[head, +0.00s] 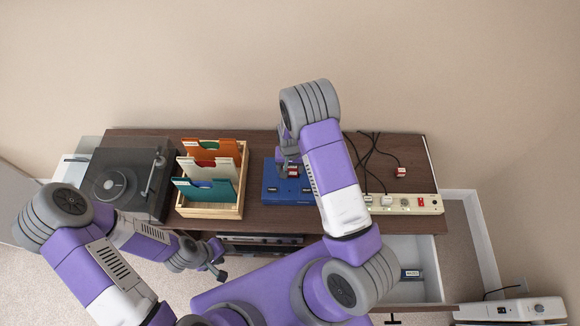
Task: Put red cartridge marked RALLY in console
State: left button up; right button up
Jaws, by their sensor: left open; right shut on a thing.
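The blue console (276,196) sits on the dark cabinet top, in the middle. My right gripper (291,169) points down over the console and is shut on a small red thing, likely the red cartridge (293,173). Its marking is too small to read. The gripper and arm hide part of it and of the console, so I cannot tell whether it is seated in a slot or just above. My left gripper (219,262) is open and empty, in front of the cabinet and well away from the console.
A wooden rack (210,211) with colored folders stands left of the console, and a turntable (118,185) is further left. A power strip (430,204) with cables and a small red-and-white item (400,173) lie right. An open drawer (431,255) holds a dark labeled item (411,273).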

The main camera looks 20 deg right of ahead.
jog(key=shift+f+b, duration=0.65)
jog(key=shift+b, duration=0.05)
dwell(1.0)
dwell(0.4)
jog(key=o, duration=1.1)
jog(key=shift+o, duration=0.2)
notch_tip(320, 180, up, 8)
jog(key=shift+f, duration=0.2)
jog(key=shift+s, duration=0.1)
